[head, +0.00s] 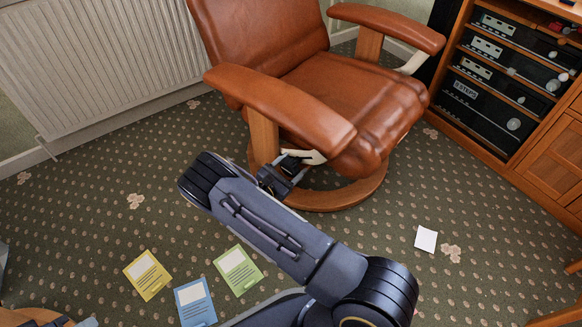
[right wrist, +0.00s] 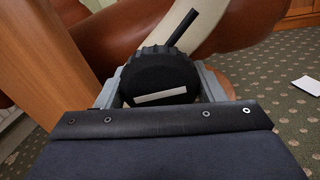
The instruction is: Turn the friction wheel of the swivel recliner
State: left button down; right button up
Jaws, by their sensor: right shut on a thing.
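The brown leather swivel recliner (head: 330,100) stands on a round wooden base near the radiator. Its friction wheel (right wrist: 158,72) is a black disc with a ridged rim, beside the cream curved frame (right wrist: 190,22). A white stripe crosses the lower part of the wheel's face, slightly tilted. A black bar lies across the cream frame above the wheel. My right gripper (head: 277,180) reaches under the near armrest. In the right wrist view its grey fingers (right wrist: 160,92) are shut on the wheel, one at each side. In the head view the gripper mostly hides the wheel. My left gripper is out of view.
The wooden armrest post (right wrist: 58,55) stands close left of the wheel. A cabinet (head: 495,85) with electronics is at the right. Yellow (head: 148,275), blue (head: 195,303) and green (head: 238,270) cards and a white card (head: 426,239) lie on the carpet.

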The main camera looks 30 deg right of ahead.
aim_at(286, 171)
jog(key=o, duration=1)
jog(key=shift+c, duration=0.2)
jog(key=p+v, duration=0.2)
jog(key=v, duration=0.4)
jog(key=shift+s+a+r, duration=0.1)
jog(key=shift+s+a, duration=0.05)
jog(key=shift+a, duration=0.2)
jog(key=shift+s+a, duration=0.2)
jog(key=shift+a, duration=0.35)
